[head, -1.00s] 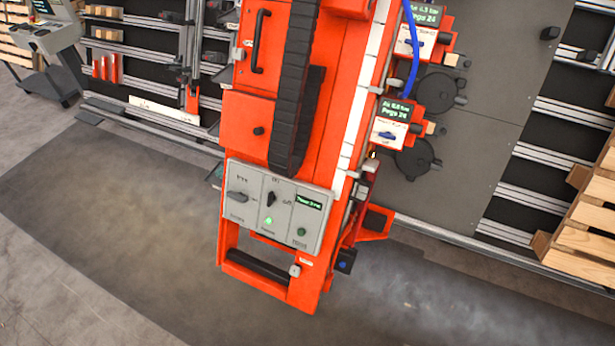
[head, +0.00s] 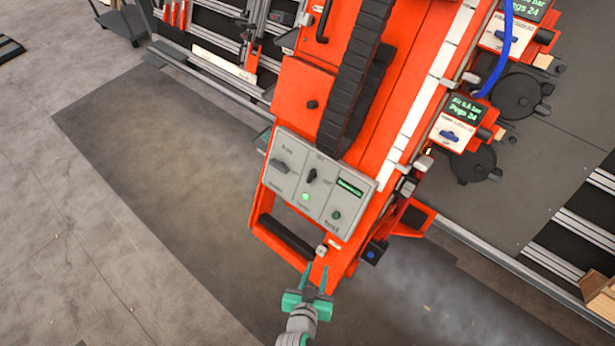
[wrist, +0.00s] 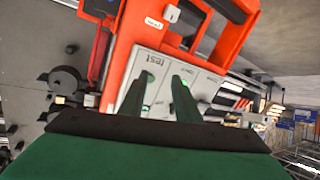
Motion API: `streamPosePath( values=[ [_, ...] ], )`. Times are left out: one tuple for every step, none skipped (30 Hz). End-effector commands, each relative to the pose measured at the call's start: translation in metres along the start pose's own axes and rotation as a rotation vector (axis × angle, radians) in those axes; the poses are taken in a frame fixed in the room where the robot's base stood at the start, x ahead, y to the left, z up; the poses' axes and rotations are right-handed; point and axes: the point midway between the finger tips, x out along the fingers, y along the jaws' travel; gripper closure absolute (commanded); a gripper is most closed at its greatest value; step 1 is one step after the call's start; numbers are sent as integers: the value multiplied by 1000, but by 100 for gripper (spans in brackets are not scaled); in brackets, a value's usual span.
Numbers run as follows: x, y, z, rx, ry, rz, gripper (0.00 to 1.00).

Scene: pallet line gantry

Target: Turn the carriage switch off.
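The grey control panel (head: 286,188) sits on the lower part of the orange carriage (head: 302,90). It has a wide grey knob (head: 281,166) at left and a small black switch (head: 312,174) in the middle, with a lit green lamp (head: 305,197) below. The labels are too small to tell which one is the carriage switch. A small green display and a test button (head: 336,215) are at right. My gripper (head: 316,268) is open and empty, below the panel near the carriage's lower handle frame. In the wrist view its green fingers (wrist: 162,80) point toward the panel and cover part of it.
A black handle bar (head: 287,238) crosses the carriage below the panel. A black cable chain (head: 352,95) runs down above the panel. Orange boxes with blue knobs (head: 450,135) and a blue hose (head: 497,70) stand at right. Floor at left is clear.

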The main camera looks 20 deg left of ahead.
Motion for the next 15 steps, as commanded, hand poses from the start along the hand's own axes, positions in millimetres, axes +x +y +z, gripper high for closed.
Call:
streamPosePath(
  values=[
    [18,-10,-10,-3,-1,8,70],
    [27,-14,-14,-3,-4,19,70],
    [38,-20,-20,-1,-8,34,70],
    [46,-24,-26,2,-9,47,70],
    [54,-28,-31,6,-11,61,70],
    [64,-34,-40,12,-10,78,70],
    [71,-39,-46,16,-9,93,70],
    [78,-44,-54,22,-7,108,70],
    [86,-50,-64,31,-3,130,70],
    [91,-56,-72,41,1,146,70],
    [96,-61,-80,49,6,163,70],
    [102,-69,-92,63,14,186,70],
    [106,-74,-101,74,20,203,70],
    [109,-80,-110,87,28,220,70],
    [112,-88,-122,104,38,242,70]
  ],
)
